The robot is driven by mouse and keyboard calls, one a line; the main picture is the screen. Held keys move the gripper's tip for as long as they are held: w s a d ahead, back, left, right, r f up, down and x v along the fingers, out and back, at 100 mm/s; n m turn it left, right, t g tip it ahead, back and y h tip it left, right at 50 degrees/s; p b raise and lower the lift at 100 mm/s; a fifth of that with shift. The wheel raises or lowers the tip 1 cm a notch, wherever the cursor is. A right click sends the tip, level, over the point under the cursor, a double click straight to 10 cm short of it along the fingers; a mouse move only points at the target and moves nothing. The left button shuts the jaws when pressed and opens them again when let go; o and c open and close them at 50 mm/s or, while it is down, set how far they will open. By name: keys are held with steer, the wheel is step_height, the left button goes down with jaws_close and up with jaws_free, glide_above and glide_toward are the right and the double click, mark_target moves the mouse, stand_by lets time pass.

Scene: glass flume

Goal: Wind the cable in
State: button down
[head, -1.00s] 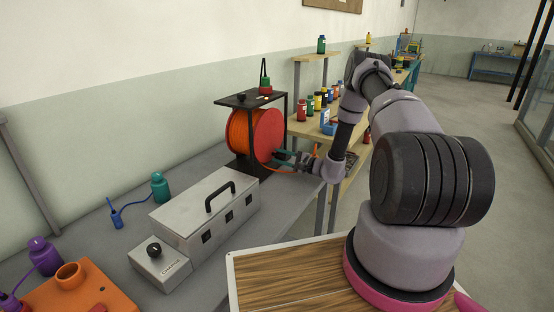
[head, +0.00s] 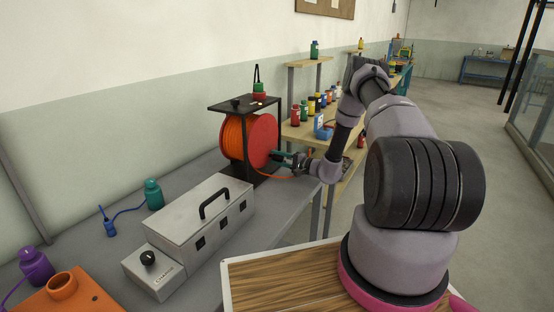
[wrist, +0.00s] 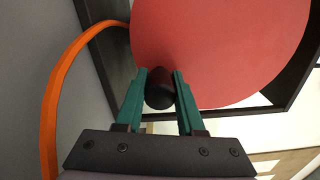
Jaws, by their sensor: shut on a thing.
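The cable reel has a red round side plate (head: 264,138) and orange cable (head: 233,140) wound on its drum, inside a black frame (head: 243,105). A loose orange run of cable leaves low by the reel and passes below my gripper; orange cable also curves along the left of the wrist view (wrist: 55,95). My gripper (wrist: 160,80) has teal fingers, one on each side of a black round handle (wrist: 159,94) in front of the red plate. It is shut on that handle. In the head view my gripper (head: 282,157) is at the plate's lower right, and the handle is hidden.
A grey metal box (head: 203,215) with a black carrying handle stands on the grey bench nearer to me. Green (head: 153,194) and purple (head: 36,267) bottles stand to the left. Shelves with several bottles (head: 312,104) stand behind my arm. Open floor lies to the right.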

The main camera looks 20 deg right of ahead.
steer(key=c, duration=0.5)
jaws_free()
steer(key=shift+d, duration=0.1)
steer(key=v, duration=1)
steer(key=shift+s+d, duration=0.2)
steer(key=shift+s, duration=0.1)
